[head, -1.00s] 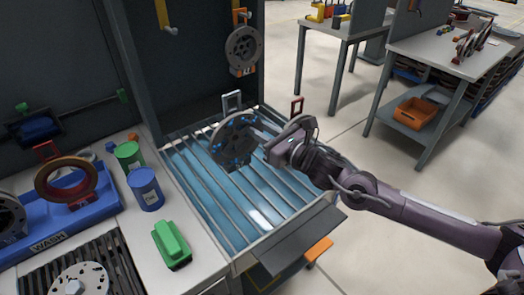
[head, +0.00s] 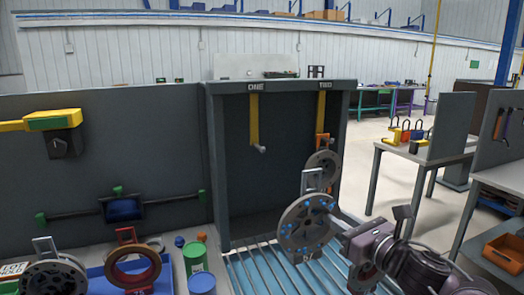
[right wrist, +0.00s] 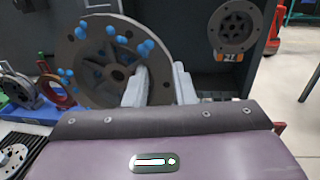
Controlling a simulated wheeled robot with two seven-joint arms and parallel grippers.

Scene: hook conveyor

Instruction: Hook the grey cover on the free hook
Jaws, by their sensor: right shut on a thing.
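The grey cover (head: 304,226) is a round metal disc with blue dots on its face and a loop handle (head: 313,181) on top. My right gripper (head: 338,230) is shut on its right edge and holds it upright above the slatted tray. In the right wrist view the fingers (right wrist: 160,86) grip the rim of the cover (right wrist: 98,60). The free hook (head: 256,125) hangs empty under the sign ONE, up and left of the cover. The other hook (head: 322,110) carries another grey disc (head: 322,168), partly behind the held cover. My left gripper is not in view.
The dark booth's side post (head: 216,165) stands left of the free hook. The slatted tray (head: 255,270) lies below. Green (head: 195,256) and blue cans and a red-brown ring (head: 133,267) stand at lower left. The space in front of the free hook is clear.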

